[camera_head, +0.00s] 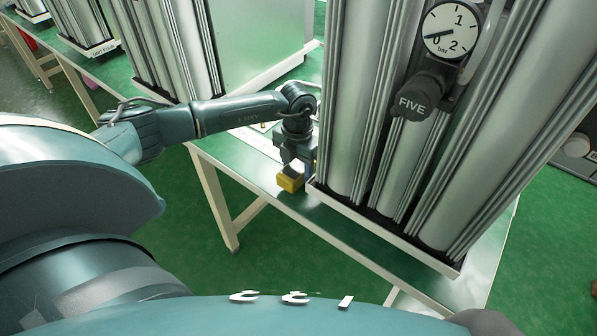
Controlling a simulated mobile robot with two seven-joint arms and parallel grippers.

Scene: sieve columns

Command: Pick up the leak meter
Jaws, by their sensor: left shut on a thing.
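A small yellow block-like thing (290,181), which I take to be the leak meter, is at the green table top (315,212), beside the lower left corner of the large column unit. My left gripper (291,170) points down from above and is shut on it. The gripper's fingers are small and partly hidden here. I cannot tell whether the yellow thing touches the table or is just above it. My right gripper is not in view.
The tall unit of metal columns (355,110) stands close to the right of my left gripper. It carries a pressure gauge (452,29) and a black knob (416,96) marked FIVE. More column units stand behind at the left. Green floor (170,225) lies open in front of the table.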

